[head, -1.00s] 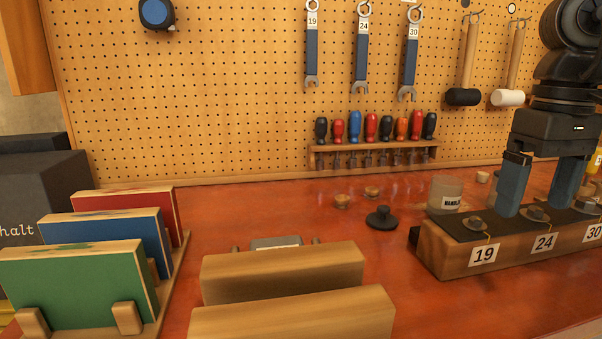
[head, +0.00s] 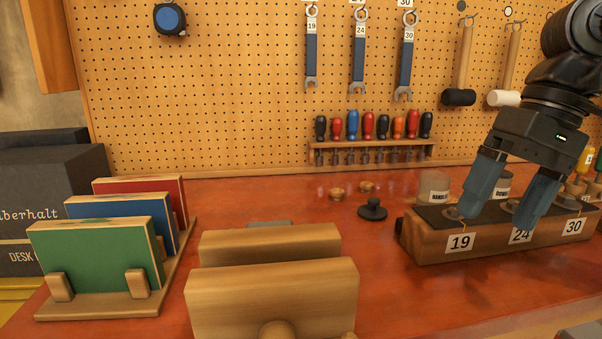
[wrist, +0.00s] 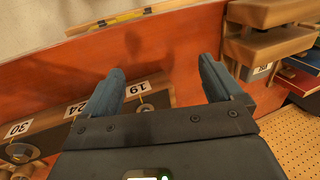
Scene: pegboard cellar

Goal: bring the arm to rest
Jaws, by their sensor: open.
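My gripper (head: 500,215) is at the right of the head view, its two blue fingers spread apart with nothing between them. It is in front of and partly over the wooden block (head: 428,248) labelled 19, 24 and 30, and its fingers hide part of that block. In the wrist view my gripper (wrist: 165,80) is also open and empty, with red bench top between and beyond its fingers. The numbered block (wrist: 155,98) shows beside and behind the left finger there. Whether the fingers touch the block I cannot tell.
A wooden vise (head: 270,290) stands at the front middle. Green, blue and red boards stand in a rack (head: 182,250) at the left. A black knobbed piece (head: 373,210) and glass jars (head: 433,185) are near the block. Wrenches (head: 358,55) and mallets (head: 459,97) hang behind.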

